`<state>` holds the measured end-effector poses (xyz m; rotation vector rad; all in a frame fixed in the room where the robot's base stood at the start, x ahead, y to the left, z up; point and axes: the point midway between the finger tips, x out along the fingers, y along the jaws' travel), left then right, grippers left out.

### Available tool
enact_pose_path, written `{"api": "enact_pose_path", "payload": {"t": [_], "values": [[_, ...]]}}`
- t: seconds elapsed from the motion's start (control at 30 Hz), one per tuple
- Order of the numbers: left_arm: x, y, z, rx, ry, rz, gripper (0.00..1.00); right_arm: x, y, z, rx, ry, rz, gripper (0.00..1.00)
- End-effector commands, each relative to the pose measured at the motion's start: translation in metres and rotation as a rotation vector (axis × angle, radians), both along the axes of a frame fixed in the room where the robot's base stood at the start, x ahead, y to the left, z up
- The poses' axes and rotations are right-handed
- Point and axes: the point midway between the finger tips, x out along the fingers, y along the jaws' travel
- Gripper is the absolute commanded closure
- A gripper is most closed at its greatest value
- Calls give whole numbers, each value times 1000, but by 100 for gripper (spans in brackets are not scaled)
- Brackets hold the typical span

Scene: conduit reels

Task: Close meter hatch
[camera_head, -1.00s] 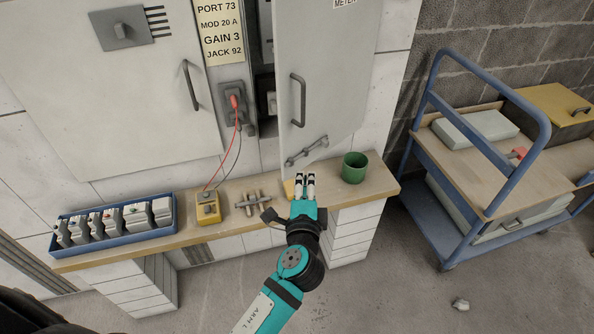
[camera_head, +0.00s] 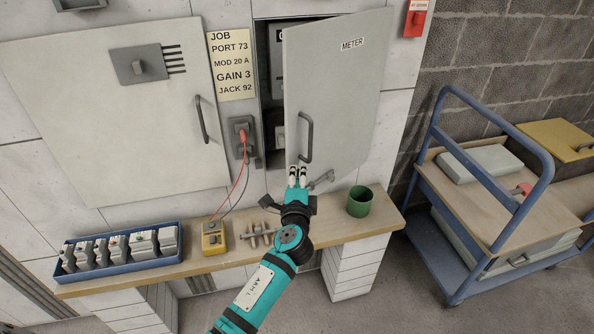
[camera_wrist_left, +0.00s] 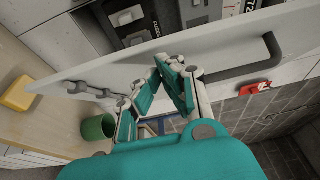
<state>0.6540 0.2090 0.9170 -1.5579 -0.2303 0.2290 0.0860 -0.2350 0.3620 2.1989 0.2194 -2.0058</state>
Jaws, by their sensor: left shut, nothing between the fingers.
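The meter hatch (camera_head: 342,90) is a light grey door labelled METER. It stands partly open, with the cabinet interior (camera_head: 275,110) showing dark along its left side. The hatch has a dark vertical handle (camera_head: 306,138). My left gripper (camera_head: 298,173) is shut and empty, in front of the hatch's lower part, just below the handle. In the left wrist view, the gripper fingers (camera_wrist_left: 160,85) are near the hatch panel (camera_wrist_left: 110,75), with the handle (camera_wrist_left: 262,62) to the right. I cannot tell whether they touch the panel. My right gripper is not in view.
A wooden ledge (camera_head: 330,226) below carries a green cup (camera_head: 360,201), a metal fitting (camera_head: 258,235), a yellow meter box (camera_head: 213,238) with leads, and a blue tray (camera_head: 120,267) of breakers. A blue cart (camera_head: 450,245) stands at right.

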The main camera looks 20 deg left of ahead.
Motion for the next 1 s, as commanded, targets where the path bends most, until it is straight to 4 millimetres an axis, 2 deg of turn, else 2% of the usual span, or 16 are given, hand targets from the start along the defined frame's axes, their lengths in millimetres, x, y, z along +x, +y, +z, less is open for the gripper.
{"api": "enact_pose_path", "payload": {"t": [0.5, 0.57, 0.7, 0.9, 1.0], "values": [[5, 10, 0, 2, 2, -13, 100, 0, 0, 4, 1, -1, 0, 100], [10, 19, 0, 6, 3, -35, 100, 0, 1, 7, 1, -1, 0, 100], [27, 53, 1, 9, 3, -112, 100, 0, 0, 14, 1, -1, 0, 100], [61, 99, -3, 2, 0, -129, 100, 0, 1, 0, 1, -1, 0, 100], [75, 115, -3, 1, -1, -129, 100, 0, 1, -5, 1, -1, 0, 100]]}}
